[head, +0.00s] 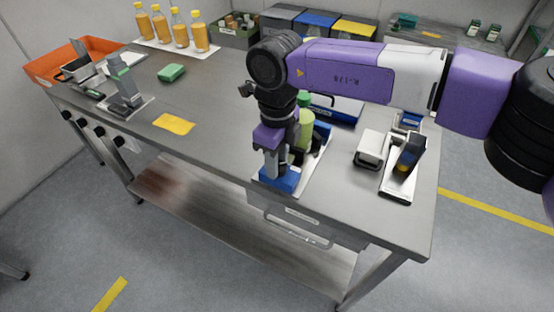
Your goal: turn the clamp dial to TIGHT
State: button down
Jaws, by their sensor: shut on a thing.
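My gripper (271,168) points down at the front edge of the workbench. Its fingers reach a blue block (288,182) at the front of a white base plate (312,172). They are closed on a small part on top of this block, which appears to be the clamp dial. The fingers hide most of the dial, so its pointer and any TIGHT mark cannot be read. A yellow-green bottle (305,130) with a green cap stands just behind my gripper, partly hidden by my wrist. Blue and dark machine parts (321,133) stand beside the bottle.
To the right are a white-and-grey box (370,148) and a dark upright device (409,154) on a plate. To the left lie a yellow cloth (174,124), a green sponge (171,73) and a grey stand (124,85). Orange bottles (180,29) stand at the back.

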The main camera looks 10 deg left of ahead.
jog(key=shift+r, duration=0.1)
jog(key=c, duration=1)
grip_release()
jog(key=shift+r+b, duration=0.3)
jog(key=shift+r, duration=3.55)
